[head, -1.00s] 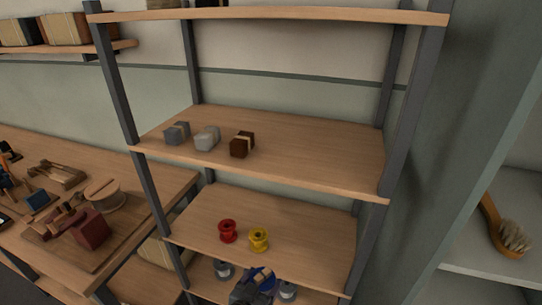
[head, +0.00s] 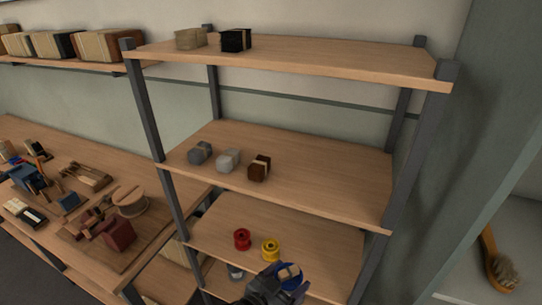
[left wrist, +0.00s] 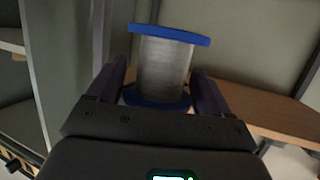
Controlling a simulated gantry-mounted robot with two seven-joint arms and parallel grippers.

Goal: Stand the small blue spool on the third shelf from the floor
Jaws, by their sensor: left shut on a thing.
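The small blue spool (head: 291,283) is in my left gripper (head: 277,282), at the front edge of the shelf that holds the red spool (head: 242,239) and the yellow spool (head: 270,250). In the left wrist view the spool (left wrist: 165,65) has blue flanges and a grey wound middle. The fingers of my left gripper (left wrist: 161,82) are shut on it from both sides. In the head view its blue end faces up toward the camera, tilted. The lowest part of the rack is out of frame, so I cannot count shelves from the floor. My right gripper is not in view.
The shelf above (head: 330,190) holds grey, pale and brown blocks at its left, with free room at right. The top shelf (head: 340,60) holds two blocks. Free room lies right of the yellow spool. Grey posts (head: 407,165) frame the rack. A cluttered workbench (head: 160,255) stands left.

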